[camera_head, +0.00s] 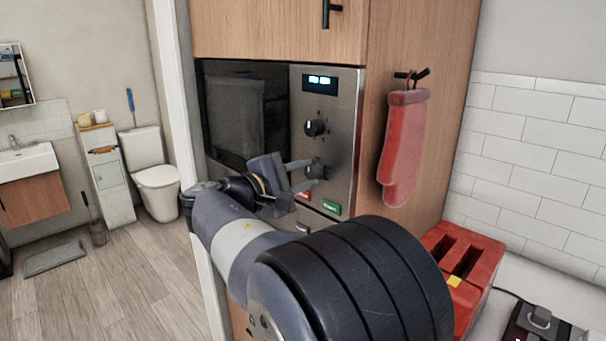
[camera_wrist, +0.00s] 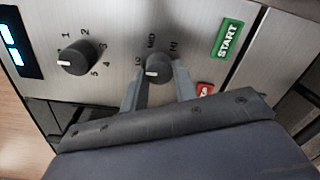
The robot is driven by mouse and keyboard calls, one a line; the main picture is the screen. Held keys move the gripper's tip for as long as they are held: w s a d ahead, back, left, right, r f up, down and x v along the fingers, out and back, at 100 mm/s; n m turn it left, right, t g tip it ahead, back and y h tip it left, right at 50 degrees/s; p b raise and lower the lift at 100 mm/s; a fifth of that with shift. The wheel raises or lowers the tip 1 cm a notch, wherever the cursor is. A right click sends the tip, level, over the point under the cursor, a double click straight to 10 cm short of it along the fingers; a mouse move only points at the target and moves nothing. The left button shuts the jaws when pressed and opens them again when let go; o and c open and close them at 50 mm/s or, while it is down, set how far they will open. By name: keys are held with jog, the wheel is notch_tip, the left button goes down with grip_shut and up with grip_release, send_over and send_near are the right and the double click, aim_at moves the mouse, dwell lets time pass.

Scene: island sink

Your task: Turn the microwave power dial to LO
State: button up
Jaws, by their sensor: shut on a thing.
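The microwave (camera_head: 340,95) is built into a wooden cabinet, with a steel control panel on its right side. The power dial (camera_wrist: 158,66) is a dark round knob with LO, MID and HI printed around it. A white mark shows on its left part in the wrist view, towards the LO side; its exact setting is hard to tell. My gripper (camera_head: 308,172) is shut on this dial, with one finger on each side of it, as the wrist view also shows. In the head view the fingers partly cover the dial.
The numbered timer dial (camera_wrist: 80,57) sits beside the power dial, above it in the head view. A green START button (camera_wrist: 227,39) and a partly hidden red button (camera_wrist: 204,89) are close by. A red oven mitt (camera_head: 404,145) hangs right of the microwave, above a red toaster (camera_head: 463,262).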

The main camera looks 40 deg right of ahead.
jog(key=o, duration=1)
jog(key=a, duration=0.3)
jog(key=a+b, duration=0.1)
jog(key=a, duration=0.6)
jog(key=shift+s+a+r+b, duration=0.1)
jog(key=shift+s+a+b, duration=0.2)
jog(key=shift+a+b, duration=0.1)
jog(key=d, duration=0.3)
jog(key=d+p, duration=0.1)
jog(key=d, duration=0.7)
jog(key=shift+w+p, duration=0.3)
jog(key=shift+p, duration=0.1)
jog(key=shift+a, duration=0.15)
